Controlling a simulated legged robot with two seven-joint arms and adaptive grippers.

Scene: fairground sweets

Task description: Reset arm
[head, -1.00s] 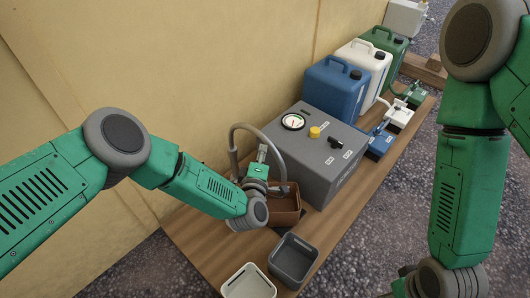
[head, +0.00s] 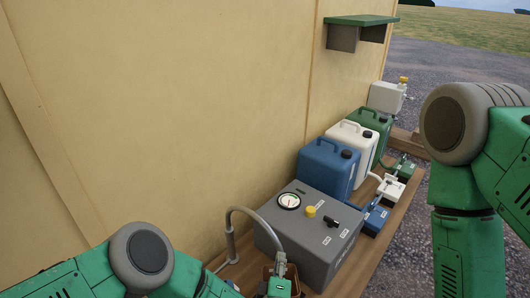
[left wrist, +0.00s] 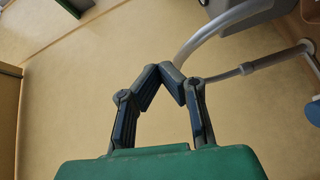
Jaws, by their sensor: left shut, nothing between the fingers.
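My left gripper (left wrist: 172,70) shows in the left wrist view with its dark fingers bent inward and their tips together, with nothing between them. The tan wall fills the view behind it. In the head view the left gripper (head: 279,266) is at the bottom edge, beside the grey machine and close to its curved hose (head: 255,214). My left arm comes in from the lower left. My right arm hangs at the right, and its gripper is out of the picture.
The grey machine (head: 318,258) with a gauge stands on the wooden bench (head: 383,262) along the wall. Blue (head: 325,172), white (head: 352,148) and green (head: 383,128) canisters stand behind it. A green shelf (head: 362,20) hangs on the wall. A brown tray (head: 257,280) is partly hidden.

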